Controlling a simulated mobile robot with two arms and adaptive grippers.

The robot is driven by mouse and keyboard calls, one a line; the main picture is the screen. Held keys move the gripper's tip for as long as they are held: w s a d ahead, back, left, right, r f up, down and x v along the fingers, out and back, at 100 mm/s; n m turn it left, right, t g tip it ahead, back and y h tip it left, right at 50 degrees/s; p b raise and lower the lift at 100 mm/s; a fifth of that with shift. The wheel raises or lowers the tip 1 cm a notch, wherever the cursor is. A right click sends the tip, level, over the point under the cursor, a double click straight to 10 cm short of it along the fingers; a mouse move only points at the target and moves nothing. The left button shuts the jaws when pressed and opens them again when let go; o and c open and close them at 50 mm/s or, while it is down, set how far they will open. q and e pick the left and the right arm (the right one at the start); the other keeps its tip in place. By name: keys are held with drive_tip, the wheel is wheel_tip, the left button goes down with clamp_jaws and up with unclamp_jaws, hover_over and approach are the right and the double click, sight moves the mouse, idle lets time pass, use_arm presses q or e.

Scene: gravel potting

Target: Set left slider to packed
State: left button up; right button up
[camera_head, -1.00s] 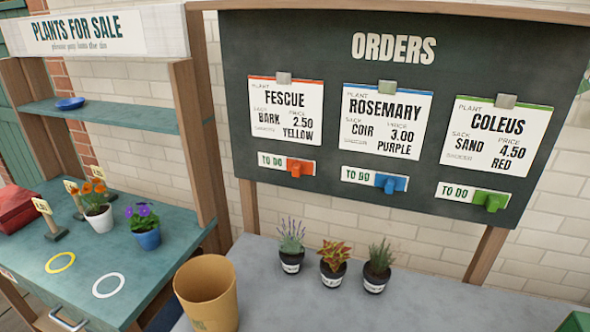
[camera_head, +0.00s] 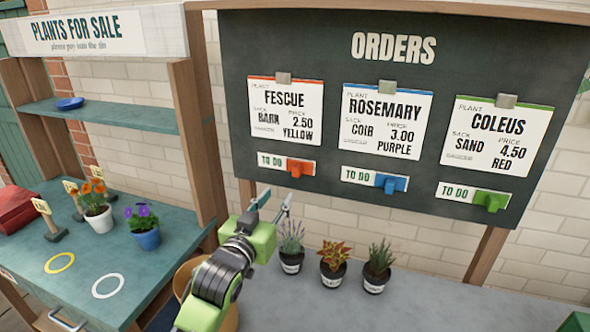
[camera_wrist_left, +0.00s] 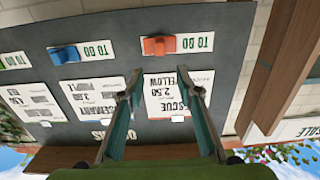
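The left slider is an orange knob (camera_head: 297,168) beside a "TO DO" label under the Fescue card (camera_head: 284,112) on the dark orders board (camera_head: 335,55). The left wrist view shows the board upside down, with the orange knob (camera_wrist_left: 159,46) beyond the fingers. My left gripper (camera_head: 275,198) is open and empty, below the knob and apart from it. Its spread fingers (camera_wrist_left: 165,84) also show in the left wrist view, in front of the Fescue card. My right gripper is not in view.
A blue slider (camera_head: 391,184) and a green slider (camera_head: 491,200) also sit beside "TO DO" labels. Potted lavender (camera_head: 291,250), coleus (camera_head: 333,265) and rosemary (camera_head: 378,268) stand on the grey bench below. A tan pot (camera_head: 184,279) is partly hidden behind my left arm.

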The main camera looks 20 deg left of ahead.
sight(295, 168)
use_arm(q)
drive_tip(key=w+p, duration=0.1)
drive_tip(key=w, duration=0.3)
drive_tip(key=w+p, duration=0.1)
drive_tip(key=w, duration=0.4)
drive_tip(key=w+r+p, duration=0.1)
drive_tip(key=w, duration=0.4)
drive_tip(key=shift+d, duration=0.25)
clamp_jaws()
